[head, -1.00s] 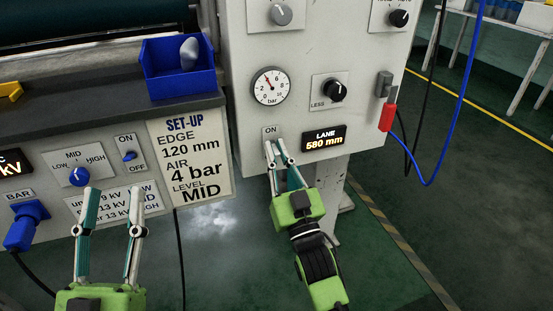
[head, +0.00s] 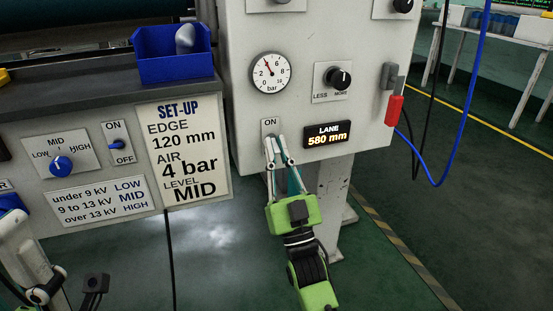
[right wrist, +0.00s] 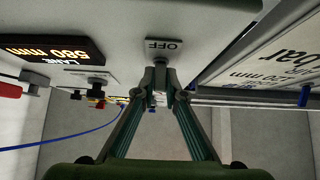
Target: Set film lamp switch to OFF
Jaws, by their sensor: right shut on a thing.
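The film lamp switch plate (head: 270,123) is on the lower left of the light grey cabinet front, with ON showing above the fingers. In the right wrist view its OFF label (right wrist: 164,46) shows upside down at the fingertips. My right gripper (head: 275,142) is at this plate with its fingertips closed together on the small switch lever, which they hide. I cannot tell the lever's position. My left gripper (head: 42,278) shows only in part at the lower left, blurred by the cut of the picture, away from the switch.
The lane display (head: 327,134) reads 580 mm, just right of my fingers. A pressure gauge (head: 270,73) and a LESS/MORE knob (head: 339,78) sit above. Left are the SET-UP card (head: 188,150), another ON/OFF switch (head: 117,146) and a blue level knob (head: 61,167). A red-handled lever (head: 394,109) is right.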

